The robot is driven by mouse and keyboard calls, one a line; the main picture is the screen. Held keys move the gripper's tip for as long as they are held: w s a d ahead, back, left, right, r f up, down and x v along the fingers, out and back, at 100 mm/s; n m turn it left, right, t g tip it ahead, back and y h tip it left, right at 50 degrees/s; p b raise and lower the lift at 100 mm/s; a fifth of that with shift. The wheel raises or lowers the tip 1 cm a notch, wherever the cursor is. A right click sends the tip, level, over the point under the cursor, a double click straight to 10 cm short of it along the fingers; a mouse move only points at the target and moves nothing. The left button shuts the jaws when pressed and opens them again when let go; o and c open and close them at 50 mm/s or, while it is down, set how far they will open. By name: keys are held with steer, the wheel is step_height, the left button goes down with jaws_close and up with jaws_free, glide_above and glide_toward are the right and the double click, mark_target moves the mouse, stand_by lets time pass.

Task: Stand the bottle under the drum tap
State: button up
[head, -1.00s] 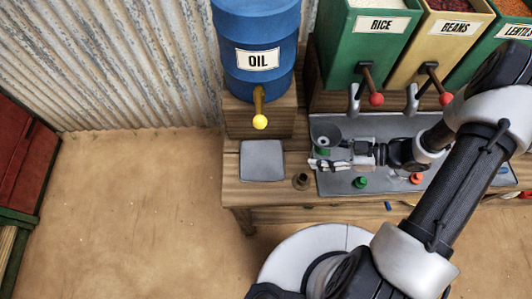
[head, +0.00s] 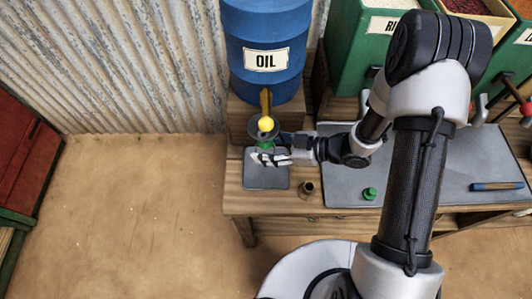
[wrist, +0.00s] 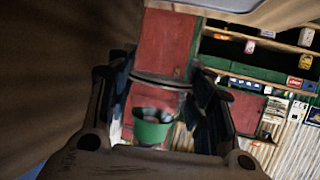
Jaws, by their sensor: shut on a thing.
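My gripper (head: 272,157) is shut on the green bottle (head: 264,146), which has a dark grey funnel on top (head: 263,130). The bottle looks upright in the head view, over the back part of the grey square pad (head: 265,180). I cannot tell whether its base touches the pad. The yellow tap knob (head: 266,124) of the blue oil drum (head: 262,85) overlaps the funnel in the picture. In the wrist view the green bottle (wrist: 150,132) shows between the dark fingers, blurred.
A small brown cup (head: 305,190) stands right of the pad. A green rice bin (head: 350,55) stands behind. My arm hides part of the mat. Floor at left is clear.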

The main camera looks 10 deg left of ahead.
steer(key=shift+f+b, duration=0.65)
steer(key=shift+f, duration=0.9)
steer(key=shift+f, duration=0.2)
steer(key=o, duration=1.2)
steer(key=shift+o, duration=0.2)
